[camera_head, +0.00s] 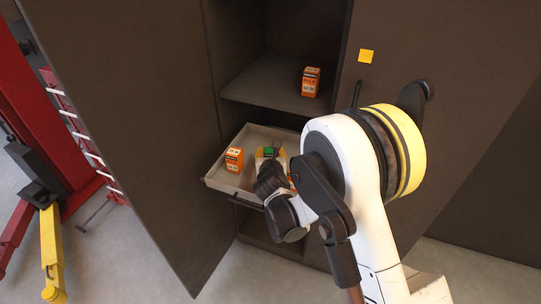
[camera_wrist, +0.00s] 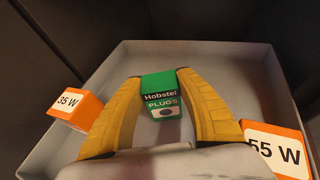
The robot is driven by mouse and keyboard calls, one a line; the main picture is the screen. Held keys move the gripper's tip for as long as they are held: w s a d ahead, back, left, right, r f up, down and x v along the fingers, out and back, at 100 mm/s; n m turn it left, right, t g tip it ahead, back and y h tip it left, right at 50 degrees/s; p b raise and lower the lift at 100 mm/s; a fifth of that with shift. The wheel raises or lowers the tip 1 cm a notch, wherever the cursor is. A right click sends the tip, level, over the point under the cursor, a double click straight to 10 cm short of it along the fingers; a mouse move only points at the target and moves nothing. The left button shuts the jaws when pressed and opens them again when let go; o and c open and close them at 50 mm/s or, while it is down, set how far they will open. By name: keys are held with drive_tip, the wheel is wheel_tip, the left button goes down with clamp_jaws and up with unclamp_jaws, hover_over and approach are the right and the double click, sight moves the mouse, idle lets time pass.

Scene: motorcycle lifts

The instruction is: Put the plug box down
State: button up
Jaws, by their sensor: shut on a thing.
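The plug box (camera_wrist: 160,92) is a small green and white box marked "Hobstel PLUGS". In the wrist view it sits between the yellow fingers of my gripper (camera_wrist: 160,100), which is shut on it. The box is over or in a grey drawer (camera_wrist: 217,50); I cannot tell whether it touches the bottom. In the head view the green top of the plug box (camera_head: 268,152) shows at the tip of my gripper (camera_head: 270,155), inside the pulled-out drawer (camera_head: 218,184). My arm hides the drawer's right part.
An orange "35 W" box (camera_wrist: 75,109) is left of my gripper, and an orange "55 W" box (camera_wrist: 277,150) is close on its right. Another orange box (camera_head: 310,81) stands on the shelf (camera_head: 265,88) above. An open cabinet door (camera_head: 130,120) is at left. The drawer's far part is clear.

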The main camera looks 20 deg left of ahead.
drive_tip(key=shift+r, duration=0.15)
drive_tip(key=o, duration=1.3)
drive_tip(key=shift+s+r, duration=0.15)
drive_tip(key=shift+s, duration=0.1)
drive_tip(key=p+v, duration=0.2)
drive_tip(key=v, duration=0.9)
drive_tip(key=shift+s+d, duration=0.15)
drive_tip(key=shift+s, duration=0.1)
